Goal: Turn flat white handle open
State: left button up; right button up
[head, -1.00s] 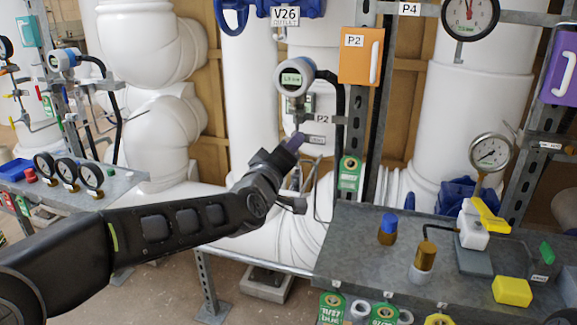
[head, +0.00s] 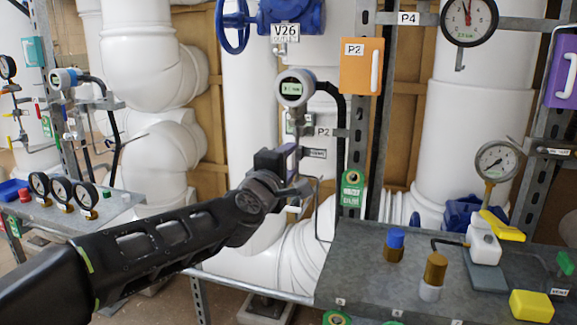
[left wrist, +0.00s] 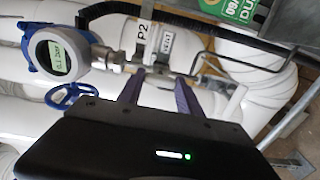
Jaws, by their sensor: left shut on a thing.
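My left gripper (head: 296,168) is at the fittings under the round P2 transmitter (head: 296,88) in the head view. In the left wrist view its two purple fingers (left wrist: 158,80) reach to the small metal fitting beside the P2 tag (left wrist: 143,38). My right gripper is not in view.
A thin bent tube (head: 318,210) runs close beside the gripper. A green tag (head: 351,188) hangs on the post to the right. A grey bench (head: 350,260) with several fittings stands at lower right. Large white pipes (head: 250,100) stand behind.

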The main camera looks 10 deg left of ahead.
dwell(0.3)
pick_arm(q)
jog(key=o, duration=1.4)
jog(key=s, duration=0.7)
jog(key=shift+s+a, duration=0.3)
jog(key=shift+s, duration=0.1)
jog(key=shift+f, duration=0.1)
